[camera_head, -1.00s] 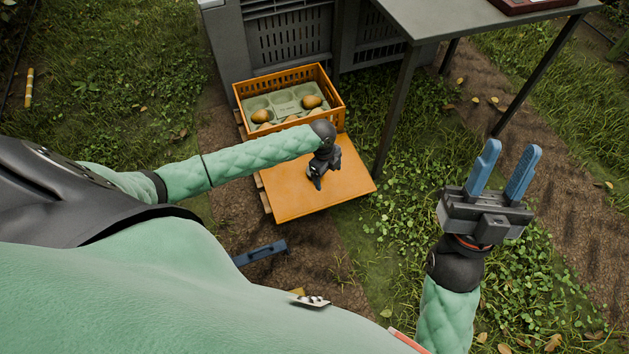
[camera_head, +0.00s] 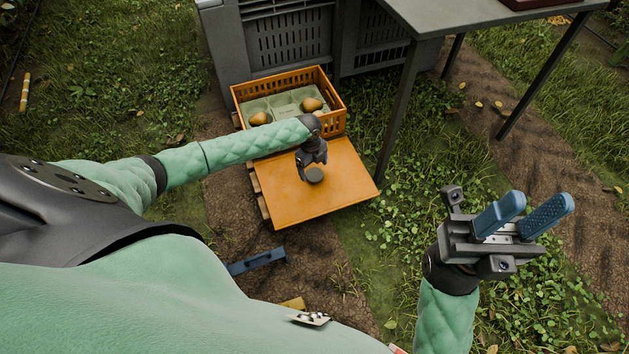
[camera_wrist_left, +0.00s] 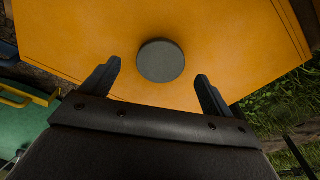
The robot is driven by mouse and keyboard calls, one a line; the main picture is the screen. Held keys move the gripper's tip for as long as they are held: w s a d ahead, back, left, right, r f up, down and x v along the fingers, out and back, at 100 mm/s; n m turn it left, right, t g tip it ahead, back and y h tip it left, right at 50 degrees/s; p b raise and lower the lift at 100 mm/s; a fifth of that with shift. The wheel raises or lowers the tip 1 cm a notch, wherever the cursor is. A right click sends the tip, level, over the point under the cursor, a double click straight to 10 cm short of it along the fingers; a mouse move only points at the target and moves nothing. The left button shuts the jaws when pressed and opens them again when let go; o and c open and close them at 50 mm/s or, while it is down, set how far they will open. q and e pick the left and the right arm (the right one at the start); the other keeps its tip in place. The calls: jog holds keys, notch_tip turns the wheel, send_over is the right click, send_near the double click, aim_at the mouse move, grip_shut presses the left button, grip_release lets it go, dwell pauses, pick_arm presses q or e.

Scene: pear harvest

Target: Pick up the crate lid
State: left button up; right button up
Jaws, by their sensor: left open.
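The crate lid (camera_head: 335,200) is a flat orange panel lying level in front of the orange crate, with a dark round knob (camera_head: 315,175) on top. My left gripper (camera_head: 308,172) points down over the lid at the knob. In the left wrist view the knob (camera_wrist_left: 160,61) shows between the two open, dark fingers, with a gap on each side. I cannot tell how far above the lid the fingertips are. My right gripper (camera_head: 540,207) has blue fingers, is apart and empty, and hangs over the grass at the right.
The orange crate (camera_head: 336,116) holds pears in a green tray and stands behind the lid. A grey bin (camera_head: 290,38) is at the back. A grey table (camera_head: 450,25) stands at the back right, one leg close to the lid. A blue object (camera_head: 258,261) lies on the soil.

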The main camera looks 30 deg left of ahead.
aim_at(314, 174)
pick_arm(q)
jog(key=f, duration=0.3)
jog(key=shift+d+b, duration=0.2)
jog(key=shift+b, duration=0.1)
jog(key=c, duration=1.3)
jog(key=shift+r, duration=0.15)
